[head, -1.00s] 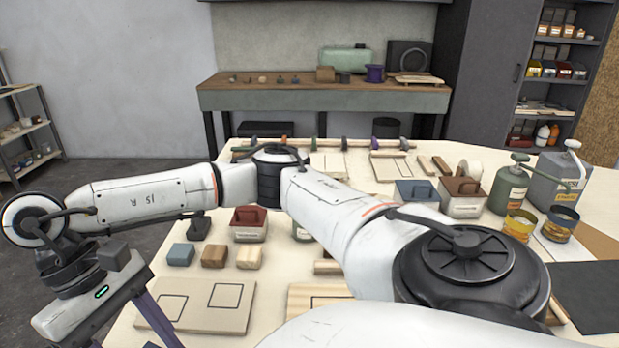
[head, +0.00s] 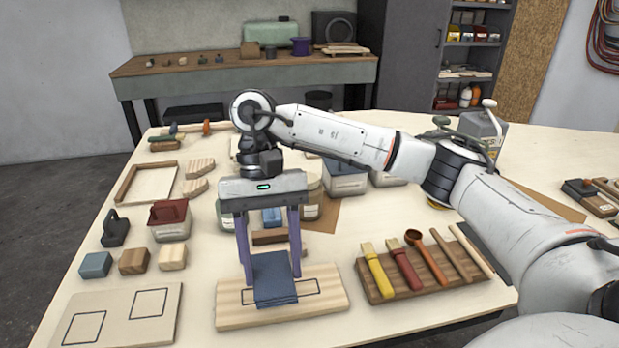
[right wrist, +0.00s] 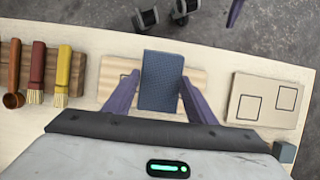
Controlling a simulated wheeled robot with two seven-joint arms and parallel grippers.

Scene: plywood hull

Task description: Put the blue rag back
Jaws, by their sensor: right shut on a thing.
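The blue rag (head: 275,281), a dark folded cloth, is between the purple fingers of my right gripper (head: 271,268). The gripper points down and is shut on it. The rag is over the middle of a pale wooden board (head: 325,299) with dark outlines, parts of which it hides. I cannot tell whether the rag touches the board. The right wrist view also shows the rag (right wrist: 161,80) between the fingers, with the board (right wrist: 116,80) beneath. A purple sliver (right wrist: 235,12) at that view's top edge looks like a finger of my left gripper; its opening does not show.
A second outlined board (head: 124,316) lies to the left, with blue, brown and pale blocks (head: 134,261) behind it. A brown rack (head: 425,273) with brushes and a scoop lies close on the right. A red-lidded tub (head: 171,220) and other containers stand behind.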

